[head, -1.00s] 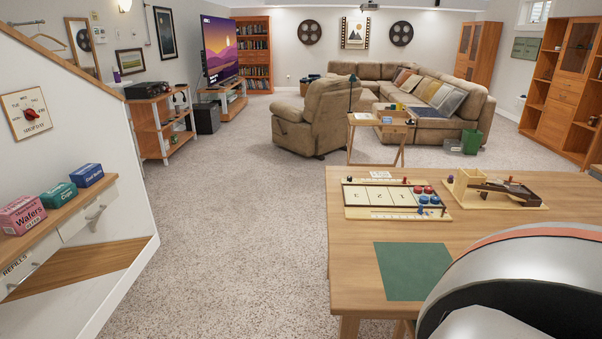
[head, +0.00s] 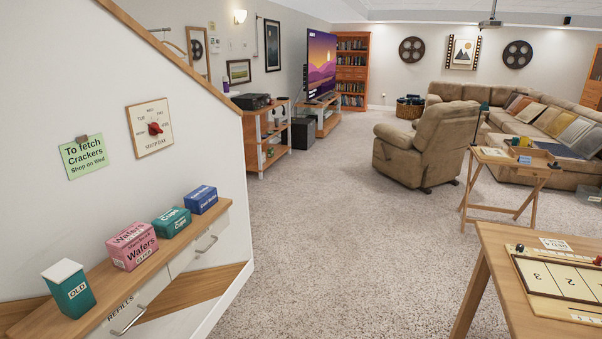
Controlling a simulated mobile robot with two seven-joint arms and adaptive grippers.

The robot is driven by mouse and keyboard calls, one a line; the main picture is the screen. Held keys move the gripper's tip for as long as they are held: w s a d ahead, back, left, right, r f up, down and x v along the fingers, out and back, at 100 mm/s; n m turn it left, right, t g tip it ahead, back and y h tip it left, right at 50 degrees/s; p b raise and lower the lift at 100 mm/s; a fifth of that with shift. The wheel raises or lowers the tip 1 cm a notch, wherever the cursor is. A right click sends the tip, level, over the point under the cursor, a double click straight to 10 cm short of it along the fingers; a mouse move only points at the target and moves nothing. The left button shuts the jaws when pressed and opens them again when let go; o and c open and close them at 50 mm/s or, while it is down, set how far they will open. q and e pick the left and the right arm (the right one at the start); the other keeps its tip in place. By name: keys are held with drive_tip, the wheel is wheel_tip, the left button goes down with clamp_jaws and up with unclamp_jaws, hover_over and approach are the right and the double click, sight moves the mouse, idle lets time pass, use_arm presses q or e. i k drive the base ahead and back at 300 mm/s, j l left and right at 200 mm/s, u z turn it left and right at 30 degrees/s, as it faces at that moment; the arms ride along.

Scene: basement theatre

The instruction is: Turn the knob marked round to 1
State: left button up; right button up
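No knob with a readable "round" mark shows in the head view. A game board (head: 553,283) with the numbers 2 and 3 lies on the wooden table at the lower right, cut off by the picture's edge. A red knob (head: 155,129) sits on a square dial plate (head: 149,127) on the left wall, which seems to read "SHOP DAY". Neither of my grippers is in view.
A wall shelf (head: 36,314) on the left holds a teal "OLD" box (head: 70,288), pink wafers box (head: 132,246), teal cups box (head: 171,222) and blue box (head: 202,199). A green note (head: 84,158) hangs above. Carpet (head: 330,240) is clear between shelf and wooden table (head: 490,236).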

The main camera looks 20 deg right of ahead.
sight(520, 247)
drive_tip(key=i+z, duration=0.3)
drive_tip(key=z, duration=0.15)
drive_tip(key=i+z, duration=0.25)
drive_tip(key=z, duration=0.15)
drive_tip(key=i+j+z, duration=0.2)
drive_tip(key=z, duration=0.25)
drive_tip(key=i+j+z, duration=0.1)
drive_tip(key=i+z, duration=0.15)
drive_tip(key=z, duration=0.15)
drive_tip(key=i+j+z, duration=0.2)
drive_tip(key=z, duration=0.2)
drive_tip(key=i+j+z, duration=0.15)
drive_tip(key=z, duration=0.25)
